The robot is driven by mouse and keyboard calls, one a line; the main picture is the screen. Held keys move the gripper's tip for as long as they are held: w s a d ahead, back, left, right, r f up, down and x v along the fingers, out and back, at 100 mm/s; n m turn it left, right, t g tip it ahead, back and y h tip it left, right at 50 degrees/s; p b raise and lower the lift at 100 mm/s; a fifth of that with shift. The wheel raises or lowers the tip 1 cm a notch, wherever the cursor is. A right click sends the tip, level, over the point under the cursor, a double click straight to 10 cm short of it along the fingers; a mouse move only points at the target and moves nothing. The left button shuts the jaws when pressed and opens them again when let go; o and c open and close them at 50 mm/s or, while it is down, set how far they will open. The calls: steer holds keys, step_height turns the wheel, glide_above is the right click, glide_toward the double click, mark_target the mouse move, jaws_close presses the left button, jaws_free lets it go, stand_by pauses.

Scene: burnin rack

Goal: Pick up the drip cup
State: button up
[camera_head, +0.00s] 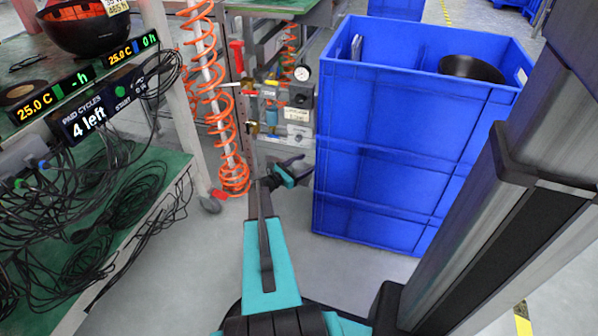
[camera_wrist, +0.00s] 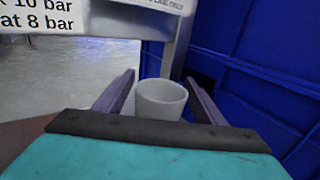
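The drip cup is a small pale grey-white cup (camera_wrist: 160,100) in the wrist view, upright with its open top showing. It stands between the two spread fingers of my gripper (camera_wrist: 160,78), close to both. I see no clear contact, and its lower part is hidden behind the gripper's dark front edge. In the head view my gripper (camera_head: 296,170) is low beside the blue crates, in front of the air-supply panel. I cannot make out the cup there.
Stacked blue crates (camera_head: 390,150) stand close on the right, with a dark bowl (camera_head: 472,69) inside the top one. The panel with gauge and valves (camera_head: 298,95) and an orange coiled hose (camera_head: 215,110) are behind. The cable-strewn bench (camera_head: 165,170) is left.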

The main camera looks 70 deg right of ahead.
steer(key=c, duration=1)
steer(key=shift+r, duration=0.1)
steer(key=shift+r+p, duration=0.6)
steer(key=shift+r, duration=0.25)
step_height(320, 180, up, 2)
steer(key=shift+r+p, duration=0.15)
steer(key=shift+p, duration=0.45)
steer(key=p+v, duration=0.1)
steer(key=v, duration=0.5)
steer(key=p+v, duration=0.1)
steer(key=v, duration=0.5)
steer(key=p+v, duration=0.2)
steer(key=v, duration=0.4)
steer(key=shift+f, duration=0.35)
